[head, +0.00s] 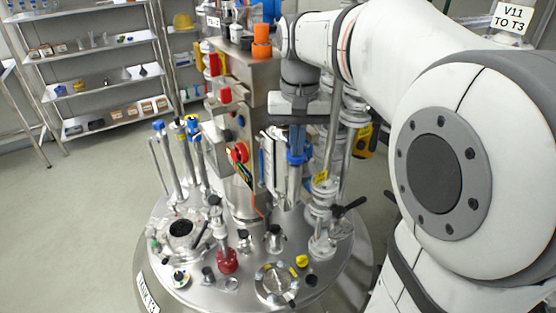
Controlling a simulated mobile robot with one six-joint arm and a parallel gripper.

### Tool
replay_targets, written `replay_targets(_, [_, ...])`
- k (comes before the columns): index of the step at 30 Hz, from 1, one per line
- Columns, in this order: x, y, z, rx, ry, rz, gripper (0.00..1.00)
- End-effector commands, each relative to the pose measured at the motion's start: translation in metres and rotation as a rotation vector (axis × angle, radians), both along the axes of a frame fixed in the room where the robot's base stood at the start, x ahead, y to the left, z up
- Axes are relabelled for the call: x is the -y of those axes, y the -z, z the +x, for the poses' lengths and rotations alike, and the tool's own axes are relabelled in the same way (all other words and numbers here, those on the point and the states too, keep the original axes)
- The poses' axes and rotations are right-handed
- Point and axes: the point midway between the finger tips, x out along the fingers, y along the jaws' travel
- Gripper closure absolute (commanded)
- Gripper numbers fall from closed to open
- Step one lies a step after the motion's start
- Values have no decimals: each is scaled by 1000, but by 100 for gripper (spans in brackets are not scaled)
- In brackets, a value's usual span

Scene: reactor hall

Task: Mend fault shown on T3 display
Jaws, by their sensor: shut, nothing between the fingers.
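The round steel tank top (200,285) fills the lower middle of the head view, with a "TANK T3" label (147,292) on its rim. A steel cabinet (255,85) stands up from it, with a red knob (238,153) and a dark panel with coloured parts (242,174) on its side. I cannot make out a readable display or its fault. My gripper (293,135) points down just right of the cabinet, near blue-collared upright pipework. It is shut and empty; its tips are hard to make out against the pipes, and I cannot tell whether they touch anything.
Blue-topped pipes (160,127) rise at the tank's left. A red fitting (227,260), a round flanged port (275,284) and a black-handled valve (347,207) crowd the top. Shelves (95,65) with small items stand back left. The floor (70,220) at left is clear.

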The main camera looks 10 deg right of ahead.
Motion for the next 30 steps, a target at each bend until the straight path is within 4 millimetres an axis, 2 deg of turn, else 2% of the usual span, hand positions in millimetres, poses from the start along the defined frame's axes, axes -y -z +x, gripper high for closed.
replay_targets(15, [0,-37,0,-2,0,0,100])
replay_targets(30, [0,-38,0,-1,0,0,100])
